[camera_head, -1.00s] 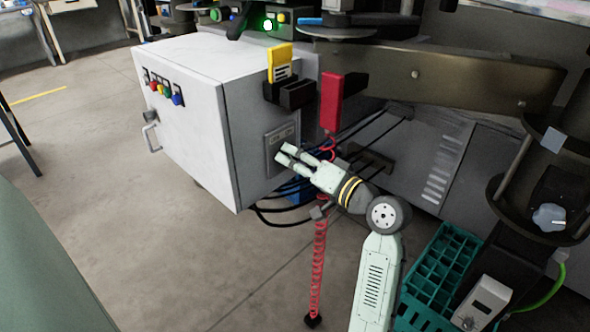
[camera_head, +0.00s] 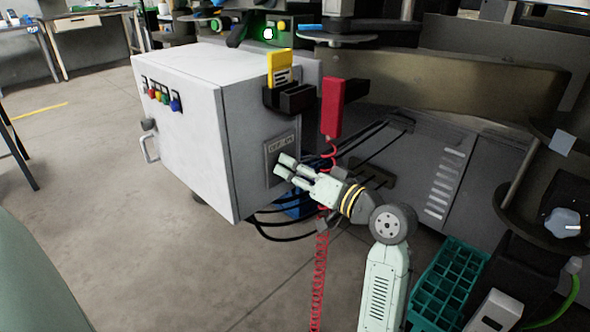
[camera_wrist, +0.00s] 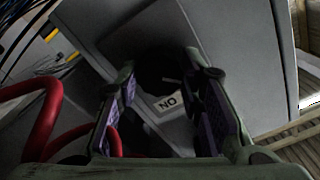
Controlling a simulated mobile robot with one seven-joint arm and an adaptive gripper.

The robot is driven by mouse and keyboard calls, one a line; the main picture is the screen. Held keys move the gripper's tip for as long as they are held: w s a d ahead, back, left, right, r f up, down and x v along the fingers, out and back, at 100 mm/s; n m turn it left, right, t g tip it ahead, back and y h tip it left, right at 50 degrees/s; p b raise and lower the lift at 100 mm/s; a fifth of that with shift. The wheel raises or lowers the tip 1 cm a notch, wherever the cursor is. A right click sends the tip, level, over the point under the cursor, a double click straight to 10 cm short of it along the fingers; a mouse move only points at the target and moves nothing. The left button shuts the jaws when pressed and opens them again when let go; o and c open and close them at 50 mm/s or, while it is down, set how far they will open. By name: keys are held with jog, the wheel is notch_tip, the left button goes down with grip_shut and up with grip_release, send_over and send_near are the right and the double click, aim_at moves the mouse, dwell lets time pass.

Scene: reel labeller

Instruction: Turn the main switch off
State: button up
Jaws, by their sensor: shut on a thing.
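The main switch shows as a dark round knob (camera_wrist: 155,67) in the wrist view, on a grey plate in the side of the cabinet. A pale label (camera_wrist: 168,102) below it shows the letters of "ON" upside down. My gripper (camera_wrist: 163,72) has its purple-padded fingers on both sides of the knob and is shut on it. In the head view my gripper (camera_head: 282,165) is at the lower part of the switch plate (camera_head: 281,144). There the fingers hide the knob, and its exact angle is too dark to read.
The white cabinet (camera_head: 185,130) has several coloured buttons on its front. A red box (camera_head: 331,107) with a coiled red cord hangs close above my gripper. Black cables run behind it. A green crate (camera_head: 447,285) stands at the lower right. The floor at left is open.

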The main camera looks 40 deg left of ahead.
jog(key=o, duration=1.2)
jog(key=shift+c, duration=0.2)
jog(key=shift+d, duration=0.15)
jog(key=s+d, duration=0.1)
jog(key=d, duration=1)
jog(key=shift+d, duration=0.35)
jog(key=shift+s, duration=0.1)
